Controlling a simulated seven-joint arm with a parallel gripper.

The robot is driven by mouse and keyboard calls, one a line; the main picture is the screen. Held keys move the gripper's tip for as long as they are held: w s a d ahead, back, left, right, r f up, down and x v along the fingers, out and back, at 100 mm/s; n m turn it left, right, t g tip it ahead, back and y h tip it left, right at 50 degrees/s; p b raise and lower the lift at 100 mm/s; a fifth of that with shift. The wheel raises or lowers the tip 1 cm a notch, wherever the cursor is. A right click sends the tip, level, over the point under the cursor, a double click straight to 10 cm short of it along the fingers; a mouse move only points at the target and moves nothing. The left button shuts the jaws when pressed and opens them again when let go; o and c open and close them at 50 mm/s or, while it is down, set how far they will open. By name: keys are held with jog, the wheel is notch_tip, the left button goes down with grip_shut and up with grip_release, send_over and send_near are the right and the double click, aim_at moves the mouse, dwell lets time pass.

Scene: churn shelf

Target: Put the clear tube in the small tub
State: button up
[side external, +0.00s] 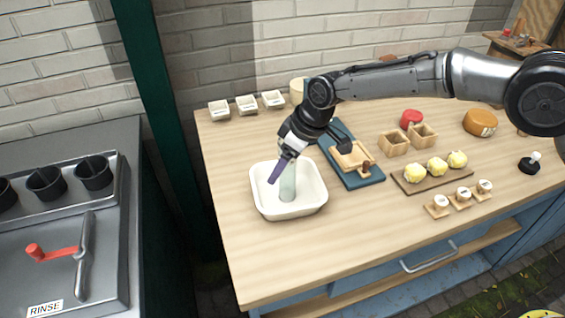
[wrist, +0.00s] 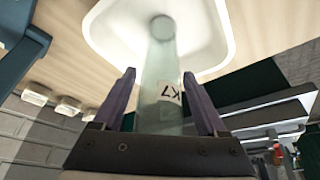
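The clear tube (side external: 288,184) is pale green and see-through. It stands roughly upright inside the white tub (side external: 318,202), its lower end at or near the tub floor. A label reading K7 shows on the tube in the wrist view (wrist: 160,85). My gripper (wrist: 160,74) has its two purple fingers on either side of the tube, with a gap visible on each side. In the side view my gripper (side external: 271,183) is tilted, one finger passing in front of the tub; the other finger is hidden. The tub's inside shows behind the tube in the wrist view (wrist: 112,35).
A blue board (side external: 366,181) with a wooden tray lies right of the tub. A board of yellow lumps (side external: 437,168) and small wooden boxes (side external: 394,144) stand farther right. Small white dishes (side external: 247,104) line the back. The table front is clear.

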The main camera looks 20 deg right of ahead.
jog(key=v, duration=1.2)
jog(key=shift+r, duration=0.2)
jog(key=s+d+r+m, duration=0.1)
jog(key=s+d+r, duration=0.25)
jog(key=d, duration=0.25)
jog(key=s+d+r+m+t+h, duration=0.1)
jog(key=s+d+r+m, duration=0.1)
jog(key=s+d, duration=0.35)
jog(key=s+d+r+m, duration=0.1)
jog(key=s+d+r, duration=0.1)
jog(key=s+d, duration=0.3)
jog(key=s+d+f+m+h, duration=0.1)
jog(key=s+d+f+m, duration=0.1)
jog(key=s+d, duration=0.4)
jog(key=s+d+f+m+t+h, duration=0.1)
jog(key=s+d+f+m, duration=0.2)
jog(key=s, duration=0.9)
jog(key=d+f, duration=0.1)
jog(key=d, duration=0.2)
jog(key=shift+s, duration=0.3)
